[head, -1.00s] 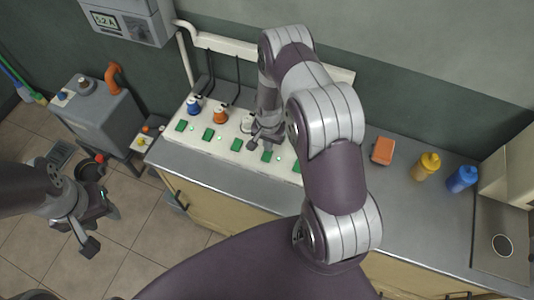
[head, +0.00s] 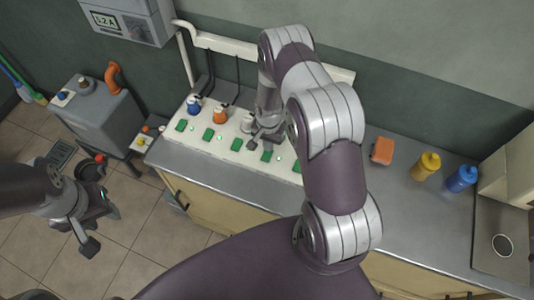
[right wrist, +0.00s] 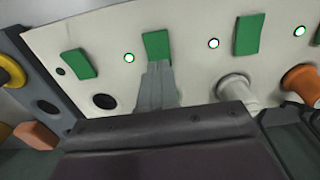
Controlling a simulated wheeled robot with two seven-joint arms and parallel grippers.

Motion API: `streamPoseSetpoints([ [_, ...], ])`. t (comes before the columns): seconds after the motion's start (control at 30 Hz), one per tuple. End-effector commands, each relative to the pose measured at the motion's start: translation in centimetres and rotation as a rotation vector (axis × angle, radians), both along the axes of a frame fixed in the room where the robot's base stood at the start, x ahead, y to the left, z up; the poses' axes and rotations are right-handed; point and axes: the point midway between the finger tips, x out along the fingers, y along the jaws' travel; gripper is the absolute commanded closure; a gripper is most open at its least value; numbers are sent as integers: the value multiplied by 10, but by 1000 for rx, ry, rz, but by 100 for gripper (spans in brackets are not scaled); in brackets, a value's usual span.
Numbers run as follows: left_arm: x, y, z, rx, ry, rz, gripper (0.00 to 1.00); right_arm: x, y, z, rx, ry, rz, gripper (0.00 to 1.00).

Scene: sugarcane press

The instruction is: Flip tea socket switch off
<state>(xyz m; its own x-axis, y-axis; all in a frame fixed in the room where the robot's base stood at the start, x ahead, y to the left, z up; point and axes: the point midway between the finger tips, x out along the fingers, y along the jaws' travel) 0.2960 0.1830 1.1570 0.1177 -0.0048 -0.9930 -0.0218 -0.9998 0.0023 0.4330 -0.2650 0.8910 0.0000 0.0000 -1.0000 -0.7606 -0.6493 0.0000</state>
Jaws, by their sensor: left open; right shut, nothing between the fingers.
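The white socket panel (head: 228,150) runs along the back of the counter with a row of green rocker switches and small lights. I see no tea label. My right gripper (head: 265,143) is over the panel, its fingers shut and empty. In the right wrist view its fingertips (right wrist: 156,72) are at the lower edge of one green switch (right wrist: 157,44); I cannot tell whether they touch. The light (right wrist: 129,57) beside that switch glows green. A white plug (right wrist: 235,90) and an orange plug (right wrist: 300,82) are to the right. My left gripper (head: 92,222) is open and empty above the floor.
A blue plug (head: 194,106) is at the panel's left end. A grey machine (head: 105,112) stands at left. The counter (head: 400,200) has free room.

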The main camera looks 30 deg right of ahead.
Motion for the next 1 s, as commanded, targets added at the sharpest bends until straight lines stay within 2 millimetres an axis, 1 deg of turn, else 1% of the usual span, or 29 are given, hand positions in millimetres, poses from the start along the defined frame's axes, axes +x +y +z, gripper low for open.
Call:
streamPoseSetpoints([
  [1.0, 0, 0, -13, 0, 0, 0, 57, 0, 0, -16, 0, 0, 0, 100],
])
